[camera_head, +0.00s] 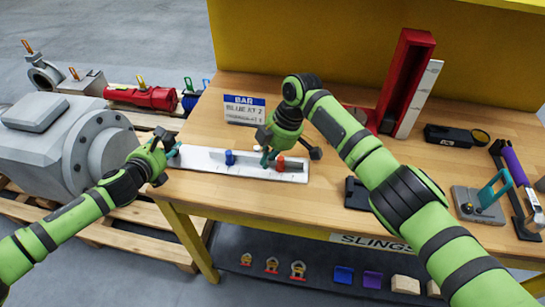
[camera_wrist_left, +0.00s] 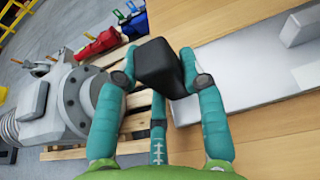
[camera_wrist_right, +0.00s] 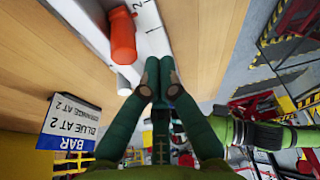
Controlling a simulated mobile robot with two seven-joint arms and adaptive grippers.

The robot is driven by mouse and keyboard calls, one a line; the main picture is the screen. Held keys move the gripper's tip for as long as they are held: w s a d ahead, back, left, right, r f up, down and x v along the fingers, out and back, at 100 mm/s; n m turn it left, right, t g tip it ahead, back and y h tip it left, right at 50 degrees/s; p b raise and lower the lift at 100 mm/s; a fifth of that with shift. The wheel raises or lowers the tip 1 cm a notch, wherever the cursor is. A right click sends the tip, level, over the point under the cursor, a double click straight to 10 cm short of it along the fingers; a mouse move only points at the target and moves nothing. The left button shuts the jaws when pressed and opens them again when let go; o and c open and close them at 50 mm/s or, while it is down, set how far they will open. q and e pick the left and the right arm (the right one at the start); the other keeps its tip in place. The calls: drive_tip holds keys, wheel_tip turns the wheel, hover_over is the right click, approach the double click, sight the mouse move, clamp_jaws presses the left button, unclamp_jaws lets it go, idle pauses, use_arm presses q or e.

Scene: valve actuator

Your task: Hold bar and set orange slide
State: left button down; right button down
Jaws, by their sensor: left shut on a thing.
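The white bar (camera_head: 200,158) lies along the near edge of the wooden bench and carries a blue slide (camera_head: 230,157) and an orange slide (camera_head: 280,163). My left gripper (camera_head: 165,147) is shut on a black block (camera_wrist_left: 160,66) at the bar's left end. My right gripper (camera_head: 268,158) is over the bar, between the two slides and close to the orange one. In the right wrist view its fingers (camera_wrist_right: 162,75) are together with nothing seen between them, beside the orange slide (camera_wrist_right: 122,38). Whether they touch it is unclear.
A red channel (camera_head: 405,75), a black tool (camera_head: 455,136) and a grey block with a teal handle (camera_head: 478,204) are to the right.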

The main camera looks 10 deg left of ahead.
sight(280, 158)
drive_tip(key=shift+s+a+r, duration=0.1)
drive_tip(key=shift+s+a, duration=0.05)
drive_tip(key=shift+a, duration=0.45)
drive_tip(key=shift+s+a, duration=0.15)
drive_tip(key=shift+a, duration=0.4)
drive_tip(key=shift+w+r, duration=0.15)
drive_tip(key=shift+r, duration=0.55)
drive_tip(key=v, duration=0.7)
drive_tip(key=shift+d+r, duration=0.2)
drive_tip(key=shift+r, duration=0.1)
drive_tip(key=c, duration=1.2)
unclamp_jaws()
drive_tip(key=shift+d+r, duration=0.1)
drive_tip(key=shift+r, duration=0.35)
drive_tip(key=shift+o, duration=0.2)
drive_tip(key=f+n+h, duration=0.1)
drive_tip(key=f+n, duration=0.2)
drive_tip(key=n, duration=0.1)
drive_tip(key=w+d+f+n+h, duration=0.1)
drive_tip(key=f+n, duration=0.2)
drive_tip(key=n, duration=0.1)
drive_tip(key=d+f+n+h, duration=0.1)
drive_tip(key=f+n, duration=0.2)
drive_tip(key=n, duration=0.1)
drive_tip(key=shift+w+d+f+t+h, duration=0.15)
drive_tip(key=shift+d+f+t+h, duration=0.05)
drive_tip(key=shift+t+h, duration=0.2)
clamp_jaws()
